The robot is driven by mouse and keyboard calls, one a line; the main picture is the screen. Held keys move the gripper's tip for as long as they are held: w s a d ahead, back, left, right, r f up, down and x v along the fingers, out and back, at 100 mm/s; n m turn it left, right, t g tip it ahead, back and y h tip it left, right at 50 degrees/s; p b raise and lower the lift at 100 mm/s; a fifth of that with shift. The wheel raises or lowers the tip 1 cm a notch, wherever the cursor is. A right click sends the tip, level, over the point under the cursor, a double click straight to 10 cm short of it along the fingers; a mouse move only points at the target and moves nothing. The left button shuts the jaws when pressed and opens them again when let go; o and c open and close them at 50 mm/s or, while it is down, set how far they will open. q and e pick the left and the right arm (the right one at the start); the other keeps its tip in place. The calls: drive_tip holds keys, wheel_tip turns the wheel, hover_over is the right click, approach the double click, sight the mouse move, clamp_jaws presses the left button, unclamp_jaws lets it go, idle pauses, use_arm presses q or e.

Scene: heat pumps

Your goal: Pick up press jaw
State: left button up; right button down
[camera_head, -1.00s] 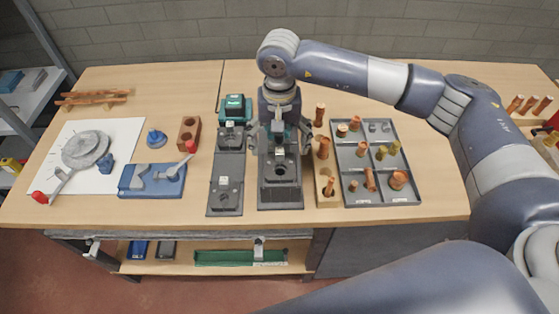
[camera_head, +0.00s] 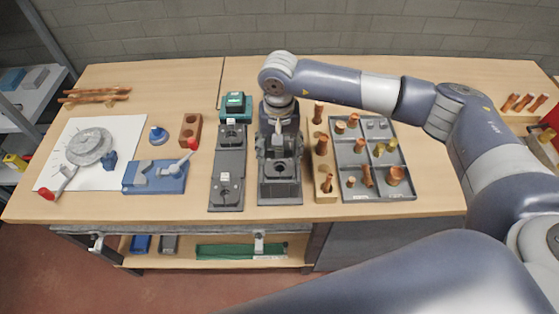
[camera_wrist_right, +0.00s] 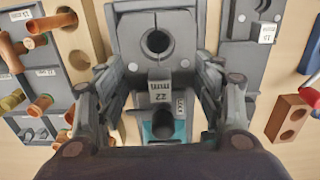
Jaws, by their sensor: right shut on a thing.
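My right gripper (camera_head: 278,150) points down over the right-hand dark grey stand (camera_head: 280,194) in the head view. In the wrist view its fingers (camera_wrist_right: 160,108) lie on both sides of the grey press jaw (camera_wrist_right: 160,74), marked 22 mm, with a teal part and a dark hole below the label. The gripper is shut on it. The exact finger contact is hard to see. The jaw is largely hidden by the gripper in the head view, and I cannot tell whether it is clear of the stand. My left gripper is not in view.
A wooden block with copper pieces (camera_head: 326,192) and a grey tray of fittings (camera_head: 382,192) are close on the right. A blue bender (camera_head: 155,178) lies farther left.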

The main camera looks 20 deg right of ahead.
sight(279, 150)
drive_tip(key=shift+r, duration=0.1)
drive_tip(key=shift+w+r+b, duration=0.15)
drive_tip(key=shift+r+b, duration=0.35)
drive_tip(key=shift+b, duration=0.15)
wheel_tip(279, 150, up, 2)
drive_tip(key=shift+r+b, duration=0.1)
drive_tip(key=shift+b, duration=0.75)
use_arm(q)
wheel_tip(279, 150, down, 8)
drive_tip(key=b, duration=0.5)
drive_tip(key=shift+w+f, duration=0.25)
use_arm(e)
drive_tip(key=s+a, duration=0.2)
drive_tip(key=s, duration=0.6)
drive_tip(key=s+a+r, duration=0.1)
drive_tip(key=s+a, duration=0.1)
drive_tip(key=s, duration=0.5)
drive_tip(key=shift+s+a+r, duration=0.2)
drive_tip(key=shift+s+r, duration=0.1)
drive_tip(key=shift+s, duration=0.05)
drive_tip(key=shift+w, duration=0.1)
